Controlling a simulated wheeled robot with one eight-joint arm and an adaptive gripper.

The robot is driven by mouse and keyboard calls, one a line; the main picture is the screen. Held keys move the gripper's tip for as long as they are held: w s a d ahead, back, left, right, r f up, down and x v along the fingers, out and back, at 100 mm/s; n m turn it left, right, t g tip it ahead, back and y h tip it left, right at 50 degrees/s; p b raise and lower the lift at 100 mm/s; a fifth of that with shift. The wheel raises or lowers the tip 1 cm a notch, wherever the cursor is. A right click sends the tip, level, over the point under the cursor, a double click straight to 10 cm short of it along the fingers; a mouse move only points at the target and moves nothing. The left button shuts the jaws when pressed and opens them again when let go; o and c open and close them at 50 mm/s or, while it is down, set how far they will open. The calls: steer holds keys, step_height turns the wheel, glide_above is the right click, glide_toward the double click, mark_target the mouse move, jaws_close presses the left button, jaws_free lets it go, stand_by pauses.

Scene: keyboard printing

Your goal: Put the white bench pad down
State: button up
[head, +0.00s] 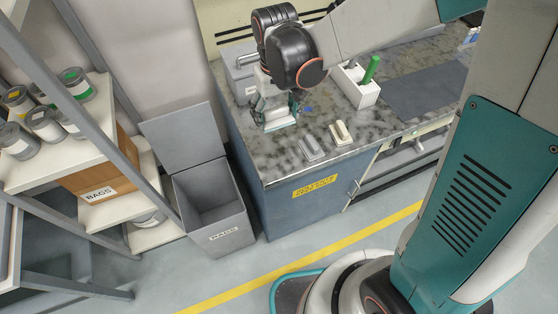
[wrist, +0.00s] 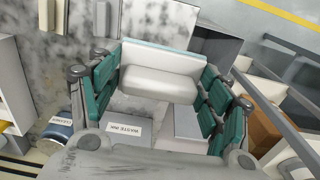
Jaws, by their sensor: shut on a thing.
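My gripper (head: 277,108) is shut on the white bench pad (head: 281,125), near the left end of the marbled bench (head: 318,118). In the wrist view the pad (wrist: 160,57) lies crosswise between the teal fingers, its rounded white grip towards the camera and a pale blue edge along its far side. The pad is low over the bench; I cannot tell whether it touches the top. In the head view the fingers hide part of it.
A grey pad (head: 311,149) and a cream pad (head: 341,132) lie to the right near the front edge. A white caddy (head: 362,95) with a green bottle (head: 371,68) stands behind them. A waste ink box (wrist: 130,128) is close by. An open grey bin (head: 217,220) stands left of the bench.

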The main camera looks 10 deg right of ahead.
mark_target(276, 161)
steer(key=shift+s+a+f, duration=0.2)
steer(key=shift+f, duration=0.05)
step_height(276, 161, down, 19)
steer(key=b, duration=1.3)
steer(key=shift+f+b, duration=0.15)
steer(key=shift+b, duration=0.15)
steer(key=shift+f, duration=0.15)
steer(key=o, duration=1)
step_height(276, 161, up, 12)
steer(key=p, duration=0.3)
steer(key=shift+p, duration=0.4)
